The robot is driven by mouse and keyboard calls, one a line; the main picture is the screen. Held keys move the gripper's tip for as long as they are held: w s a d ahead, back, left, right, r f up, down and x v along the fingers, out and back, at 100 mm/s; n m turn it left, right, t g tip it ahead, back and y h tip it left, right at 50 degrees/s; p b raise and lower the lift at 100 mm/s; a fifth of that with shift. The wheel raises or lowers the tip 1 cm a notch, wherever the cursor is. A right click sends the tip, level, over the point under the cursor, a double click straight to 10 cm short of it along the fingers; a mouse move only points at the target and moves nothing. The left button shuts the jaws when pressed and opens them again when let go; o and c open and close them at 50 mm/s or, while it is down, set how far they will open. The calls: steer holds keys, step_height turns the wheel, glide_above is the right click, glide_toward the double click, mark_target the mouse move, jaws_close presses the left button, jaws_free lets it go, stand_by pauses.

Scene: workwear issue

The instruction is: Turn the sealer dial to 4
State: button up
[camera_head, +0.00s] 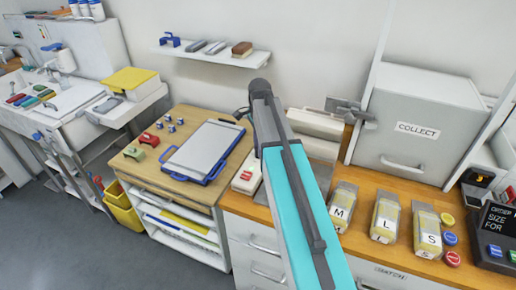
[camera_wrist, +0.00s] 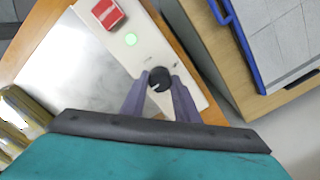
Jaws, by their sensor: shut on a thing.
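The sealer's cream panel (camera_wrist: 148,50) shows in the wrist view with a red block (camera_wrist: 107,13), a round lit green lamp (camera_wrist: 130,39) and a black round dial (camera_wrist: 159,79). My gripper (camera_wrist: 160,84) has its two dark fingers on either side of the dial and is shut on it. Small marks lie around the dial, but they are too small to read, so its setting cannot be told. In the head view the sealer (camera_head: 246,174) stands on the wooden counter, partly behind my arm. The dial and my fingertips are hidden there.
Left of the sealer, a wooden-topped unit (camera_head: 186,113) carries a blue-framed board (camera_head: 205,150). To the right are bins marked M (camera_head: 343,207), L (camera_head: 386,218) and S (camera_head: 427,233), and a grey COLLECT box (camera_head: 416,128). A shelf (camera_head: 211,52) hangs on the wall.

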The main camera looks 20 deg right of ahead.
stand_by(0.4)
steer(key=o, duration=1.1)
steer(key=shift+r, duration=0.15)
steer(key=shift+r+b, duration=1.85)
steer(key=shift+r, duration=4.9)
steer(key=shift+r, duration=0.1)
